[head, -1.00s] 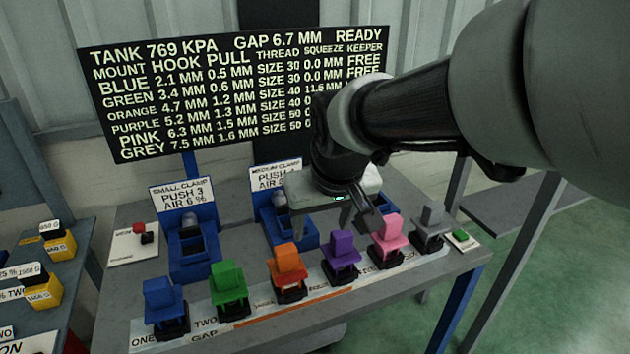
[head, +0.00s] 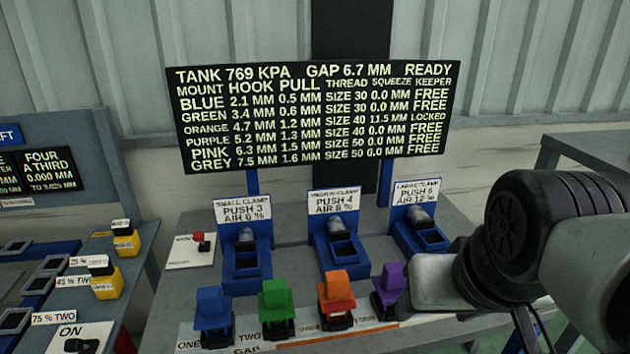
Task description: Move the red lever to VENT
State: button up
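The red lever (head: 198,237) is a small red knob on a black base. It stands on a white plate (head: 190,257) at the left rear of the bench, left of the small clamp. The plate's lettering is too small to read surely, so I cannot tell the lever's setting. My gripper (head: 490,318) is at the lower right, well apart from the lever. Its pale body and a dark finger show, but the fingertips run toward the bottom edge, so its opening is unclear. I see nothing held in it.
Blue (head: 213,308), green (head: 276,300), orange (head: 336,293) and purple (head: 389,285) blocks line the bench front. Small (head: 246,270), medium (head: 340,255) and large clamps (head: 418,238) stand behind. The display board (head: 320,115) rises at the rear. A left bench holds yellow weights (head: 107,284).

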aim_at(198, 236)
jog(key=u, duration=1.25)
jog(key=i+j, duration=0.6)
jog(key=j, duration=0.2)
